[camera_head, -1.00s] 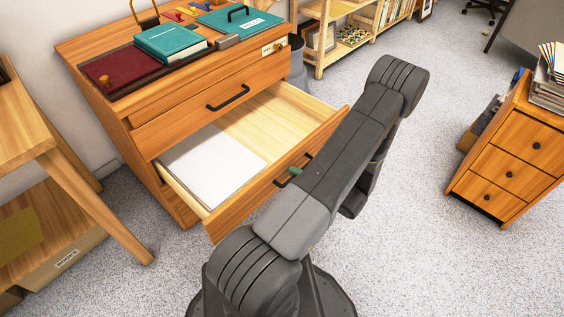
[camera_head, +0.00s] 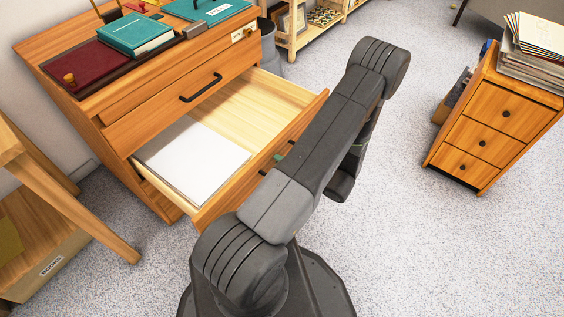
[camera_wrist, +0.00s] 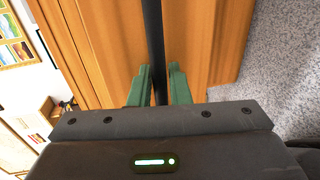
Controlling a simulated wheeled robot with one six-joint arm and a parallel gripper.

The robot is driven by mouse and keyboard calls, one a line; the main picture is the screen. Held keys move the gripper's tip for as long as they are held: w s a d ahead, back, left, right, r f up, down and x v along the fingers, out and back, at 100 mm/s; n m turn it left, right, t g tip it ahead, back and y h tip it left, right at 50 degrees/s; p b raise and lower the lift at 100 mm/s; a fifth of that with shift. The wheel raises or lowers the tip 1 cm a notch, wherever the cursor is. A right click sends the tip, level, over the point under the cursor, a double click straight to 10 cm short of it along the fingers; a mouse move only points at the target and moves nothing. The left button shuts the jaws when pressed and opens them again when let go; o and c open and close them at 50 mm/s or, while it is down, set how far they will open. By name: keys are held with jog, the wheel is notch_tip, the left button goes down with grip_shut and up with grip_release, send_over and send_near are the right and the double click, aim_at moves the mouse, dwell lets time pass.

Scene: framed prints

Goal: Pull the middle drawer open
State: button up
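The wooden dresser (camera_head: 118,133) stands at the left, with its middle drawer (camera_head: 215,201) pulled well out. White sheets (camera_head: 192,160) lie inside the drawer's left part; the right part is bare wood. In the wrist view, the green fingers of my gripper (camera_wrist: 161,70) lie on either side of the drawer's black bar handle (camera_wrist: 153,25), closed closely about it. In the head view only a bit of my gripper (camera_head: 277,158) shows at the drawer front, the rest hidden by my arm. The upper drawer, with its black handle (camera_head: 200,87), is closed.
A wooden table (camera_head: 75,195) stands close at left. A small cabinet (camera_head: 490,125) bearing papers stands at right. Open carpet (camera_head: 430,250) lies between it and my arm.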

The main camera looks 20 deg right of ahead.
jog(key=p+v, duration=0.2)
jog(key=v, duration=1.1)
jog(key=shift+s+d, duration=0.2)
jog(key=shift+s, duration=0.05)
jog(key=b+x, duration=0.2)
jog(key=x, duration=1.2)
jog(key=shift+r, duration=0.1)
jog(key=shift+r, duration=0.1)
